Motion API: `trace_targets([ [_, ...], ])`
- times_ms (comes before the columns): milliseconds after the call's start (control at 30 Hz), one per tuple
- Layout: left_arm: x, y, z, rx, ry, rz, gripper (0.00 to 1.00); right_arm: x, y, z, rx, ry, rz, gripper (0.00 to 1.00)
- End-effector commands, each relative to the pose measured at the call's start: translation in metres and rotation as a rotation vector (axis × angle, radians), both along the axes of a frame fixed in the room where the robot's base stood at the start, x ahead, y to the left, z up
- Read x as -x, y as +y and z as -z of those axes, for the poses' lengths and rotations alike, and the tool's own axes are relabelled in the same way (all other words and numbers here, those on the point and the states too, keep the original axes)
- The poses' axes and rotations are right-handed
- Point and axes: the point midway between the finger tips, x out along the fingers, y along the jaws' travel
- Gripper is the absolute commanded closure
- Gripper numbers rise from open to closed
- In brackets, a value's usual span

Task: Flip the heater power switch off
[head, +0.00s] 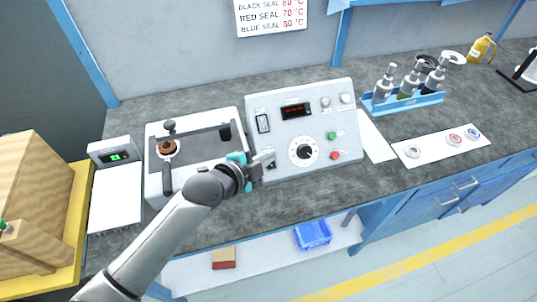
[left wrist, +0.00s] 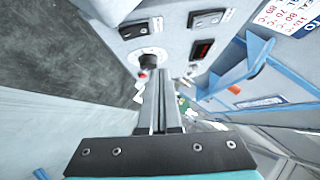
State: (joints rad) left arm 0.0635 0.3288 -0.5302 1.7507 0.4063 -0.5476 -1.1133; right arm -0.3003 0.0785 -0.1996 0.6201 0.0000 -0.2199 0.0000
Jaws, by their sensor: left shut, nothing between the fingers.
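The grey control panel (head: 282,135) stands mid-bench in the head view, with a red display (head: 296,111), a round dial (head: 304,151) and a black rocker switch (head: 263,123) at its upper left. The left wrist view shows two black rockers, one near the display (left wrist: 208,18) and one nearer the dial (left wrist: 141,29). I cannot tell which one is the heater power switch, or which way either is set. My left gripper (head: 268,161) is shut and empty in front of the panel's lower left, hiding part of it. Its fingers (left wrist: 158,92) show apart from both rockers in the wrist view.
A machine with a portafilter (head: 168,160) stands left of the panel. A green button (head: 331,134) and a red button (head: 335,155) are at the panel's right. A blue rack of tools (head: 405,102) and a white mat with seals (head: 440,145) lie further right.

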Motion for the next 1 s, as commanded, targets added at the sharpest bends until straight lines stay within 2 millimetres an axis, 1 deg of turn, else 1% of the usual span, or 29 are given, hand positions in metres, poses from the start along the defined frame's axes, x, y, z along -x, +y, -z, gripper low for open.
trace_targets([
  [33, 0.008, 0.008, -0.004, -0.006, 0.001, 0.0, 1.0, 0.002, 0.0, -0.002, 0.0, 0.003, 0.0, 0.5],
  [200, 0.028, 0.024, -0.02, -0.005, 0.003, 0.001, 1.0, 0.003, 0.0, -0.008, 0.001, 0.004, 0.0, 0.5],
  [333, 0.042, 0.035, -0.033, -0.006, 0.002, 0.001, 1.0, -0.002, 0.0, -0.011, 0.0, -0.002, 0.001, 0.5],
  [500, 0.055, 0.046, -0.043, -0.004, 0.003, 0.001, 1.0, -0.002, 0.0, -0.014, 0.0, -0.002, 0.001, 0.5],
  [700, 0.06, 0.051, -0.048, -0.003, 0.002, 0.0, 1.0, -0.002, 0.0, -0.015, 0.001, -0.002, 0.0, 0.5],
  [1000, 0.06, 0.051, -0.049, -0.002, 0.003, 0.0, 1.0, -0.001, 0.0, -0.015, 0.001, -0.002, 0.0, 0.5],
])
